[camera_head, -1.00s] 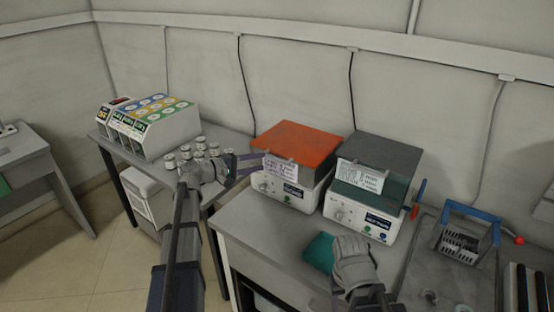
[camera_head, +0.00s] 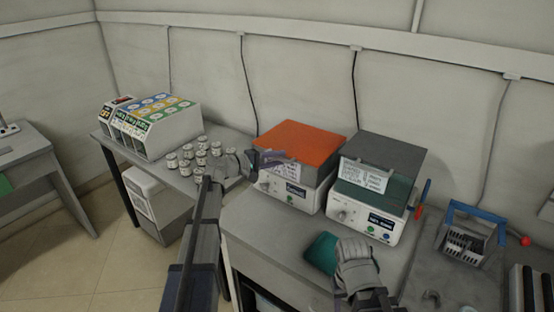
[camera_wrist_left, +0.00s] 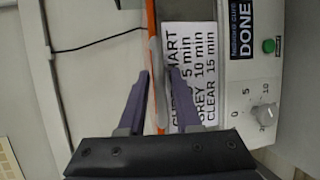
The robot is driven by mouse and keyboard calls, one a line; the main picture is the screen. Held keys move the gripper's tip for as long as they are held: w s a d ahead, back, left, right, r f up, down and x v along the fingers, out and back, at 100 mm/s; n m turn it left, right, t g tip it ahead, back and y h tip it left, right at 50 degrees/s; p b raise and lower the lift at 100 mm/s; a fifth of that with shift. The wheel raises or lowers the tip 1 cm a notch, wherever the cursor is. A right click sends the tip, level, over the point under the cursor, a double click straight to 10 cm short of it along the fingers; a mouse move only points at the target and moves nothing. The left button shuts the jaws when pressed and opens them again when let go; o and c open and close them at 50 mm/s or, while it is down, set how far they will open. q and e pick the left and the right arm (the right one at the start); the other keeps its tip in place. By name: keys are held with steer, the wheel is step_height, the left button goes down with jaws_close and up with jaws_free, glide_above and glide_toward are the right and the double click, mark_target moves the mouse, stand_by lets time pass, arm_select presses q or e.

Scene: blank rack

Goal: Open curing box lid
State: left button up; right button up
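The curing box with an orange lid (camera_head: 302,142) stands on the bench, and its lid looks closed. Its white front (camera_head: 290,190) has a knob, a green button and a display reading DONE in the left wrist view (camera_wrist_left: 254,68). A white cure chart (camera_wrist_left: 188,65) hangs at the lid's front. My left gripper (camera_head: 268,160) is at the lid's front left. In the left wrist view its fingers (camera_wrist_left: 157,100) are apart, on either side of the orange lid edge and a pale curved lip (camera_wrist_left: 156,75). My right gripper (camera_head: 340,258) is low over the bench beside a teal piece (camera_head: 322,252); its fingers are unclear.
A second box with a grey lid (camera_head: 385,152) stands close at right. Several small jars (camera_head: 200,155) and a carton rack (camera_head: 160,125) are at left. A blue-handled basket (camera_head: 468,240) is at far right.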

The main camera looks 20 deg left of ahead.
arm_select(q)
jaws_close()
stand_by(1.1)
